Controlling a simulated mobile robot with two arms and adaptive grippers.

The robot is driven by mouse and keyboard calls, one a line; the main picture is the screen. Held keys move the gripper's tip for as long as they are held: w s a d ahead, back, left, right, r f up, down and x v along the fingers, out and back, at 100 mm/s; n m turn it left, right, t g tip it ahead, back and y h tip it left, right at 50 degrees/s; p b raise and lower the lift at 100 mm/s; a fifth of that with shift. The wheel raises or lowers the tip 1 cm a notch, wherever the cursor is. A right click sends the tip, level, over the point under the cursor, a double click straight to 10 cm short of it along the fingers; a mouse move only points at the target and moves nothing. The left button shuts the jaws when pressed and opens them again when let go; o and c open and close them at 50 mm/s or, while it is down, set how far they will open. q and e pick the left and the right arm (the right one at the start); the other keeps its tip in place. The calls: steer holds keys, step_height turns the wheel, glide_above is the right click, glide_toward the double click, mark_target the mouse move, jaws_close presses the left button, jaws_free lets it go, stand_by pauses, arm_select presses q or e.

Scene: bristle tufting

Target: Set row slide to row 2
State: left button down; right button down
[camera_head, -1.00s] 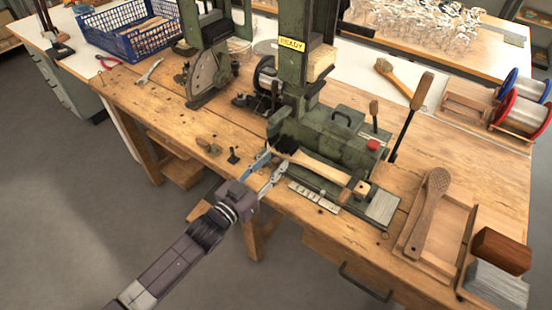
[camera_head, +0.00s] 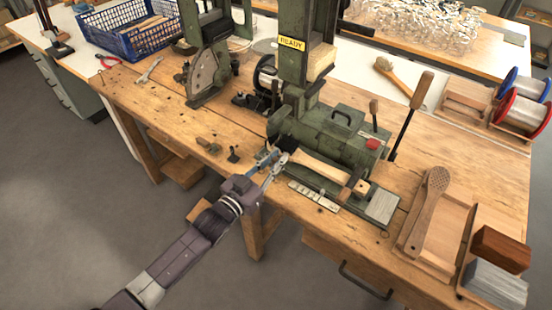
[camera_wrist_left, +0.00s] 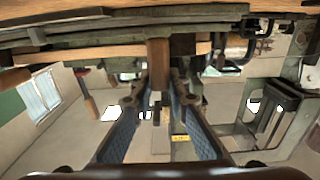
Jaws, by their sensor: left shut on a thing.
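My left gripper (camera_head: 277,161) reaches in from the left to the front-left end of the green tufting machine (camera_head: 325,140). Its blue-grey fingers are closed on a small part there, seemingly the row slide's handle, mostly hidden by the fingers. In the left wrist view the gripper (camera_wrist_left: 160,105) has a narrow upright part and a wooden piece (camera_wrist_left: 157,52) between and beyond its fingers. A pale marked row scale (camera_head: 313,196) lies along the machine's front; its marks are too small to read. A wooden brush body (camera_head: 318,167) rests on the machine. My right gripper is not in view.
A "READY" sign (camera_head: 291,43) shows on the machine's column. A long-handled lever (camera_head: 420,92) stands at its right. A wooden tray (camera_head: 452,225) with a brush back (camera_head: 427,205) is at the right. A blue crate (camera_head: 128,30) stands at the back left. Bench front-left is mostly clear.

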arm_select(q)
steer(key=shift+w+a, duration=0.55)
steer(key=shift+a, duration=0.25)
steer(key=c, duration=1.8)
jaws_free()
steer(key=shift+c, duration=0.2)
steer(key=v, duration=1.2)
